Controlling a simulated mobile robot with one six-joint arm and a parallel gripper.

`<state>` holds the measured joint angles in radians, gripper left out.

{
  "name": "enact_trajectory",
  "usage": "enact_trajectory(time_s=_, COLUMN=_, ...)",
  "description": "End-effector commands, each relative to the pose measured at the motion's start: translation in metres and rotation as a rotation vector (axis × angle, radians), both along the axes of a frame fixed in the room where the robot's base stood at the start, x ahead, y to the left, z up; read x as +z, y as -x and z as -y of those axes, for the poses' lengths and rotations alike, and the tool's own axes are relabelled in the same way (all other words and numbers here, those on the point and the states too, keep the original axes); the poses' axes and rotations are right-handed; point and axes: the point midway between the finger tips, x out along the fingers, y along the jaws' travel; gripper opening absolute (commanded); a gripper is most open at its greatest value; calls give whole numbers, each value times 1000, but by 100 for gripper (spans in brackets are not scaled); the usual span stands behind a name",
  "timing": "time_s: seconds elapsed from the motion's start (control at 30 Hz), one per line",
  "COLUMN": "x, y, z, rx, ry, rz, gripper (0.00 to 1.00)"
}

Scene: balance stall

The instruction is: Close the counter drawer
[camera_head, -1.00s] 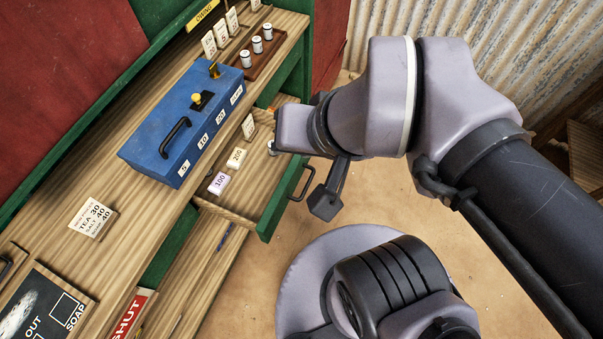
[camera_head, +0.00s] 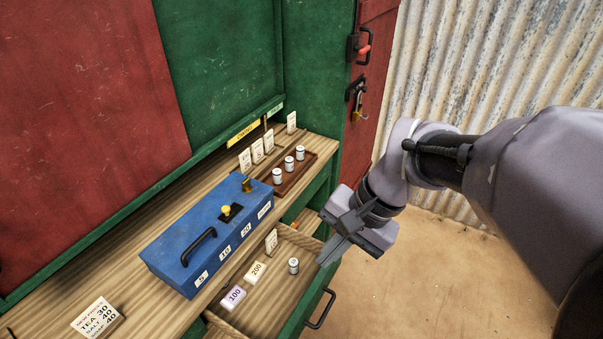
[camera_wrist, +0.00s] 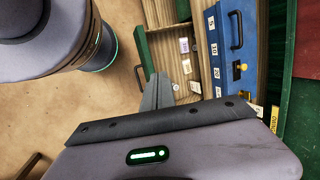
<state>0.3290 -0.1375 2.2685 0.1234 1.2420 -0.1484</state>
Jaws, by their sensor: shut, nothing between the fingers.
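The counter drawer (camera_head: 250,312) is pulled out below the counter, with a green front and a dark bar handle (camera_head: 320,310). Inside it are a white block marked 100 (camera_head: 233,297), a cream block marked 200 (camera_head: 255,272), a small metal cylinder (camera_head: 293,266) and an upright card (camera_head: 271,241). My gripper (camera_head: 322,262) is shut and empty, just above the drawer's far right end, near the cylinder. I cannot tell whether it touches the drawer. In the wrist view the drawer (camera_wrist: 160,55) lies beyond my gripper's fingers (camera_wrist: 156,90).
A blue cash box (camera_head: 205,235) with a handle and yellow knob sits on the counter above the drawer. Behind it is a wooden tray (camera_head: 305,172) with several metal weights. The floor (camera_head: 440,280) to the right is open.

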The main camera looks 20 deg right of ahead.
Motion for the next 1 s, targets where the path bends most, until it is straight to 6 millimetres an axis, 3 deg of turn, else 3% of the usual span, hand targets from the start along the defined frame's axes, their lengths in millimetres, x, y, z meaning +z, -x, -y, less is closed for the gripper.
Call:
enact_trajectory(time_s=0.03, x=-25, y=-16, z=18, rx=-83, ry=-100, rz=-100, gripper=0)
enact_trajectory(time_s=0.1, x=-56, y=-37, z=43, rx=-197, ry=-259, rz=-209, gripper=0)
enact_trajectory(time_s=0.23, x=-127, y=-63, z=98, rx=-429, ry=-592, rz=-345, gripper=0)
enact_trajectory(time_s=0.4, x=-238, y=-63, z=171, rx=-744, ry=-1050, rz=-388, gripper=0)
enact_trajectory(time_s=0.53, x=-304, y=-46, z=202, rx=-927, ry=-1311, rz=-346, gripper=0)
enact_trajectory(time_s=0.6, x=-326, y=-38, z=209, rx=-987, ry=-1395, rz=-323, gripper=0)
enact_trajectory(time_s=0.7, x=-340, y=-34, z=212, rx=-1027, ry=-1452, rz=-304, gripper=0)
enact_trajectory(time_s=0.83, x=-342, y=-42, z=204, rx=-1030, ry=-1461, rz=-304, gripper=0)
enact_trajectory(time_s=1.0, x=-343, y=-68, z=177, rx=-1027, ry=-1457, rz=-307, gripper=0)
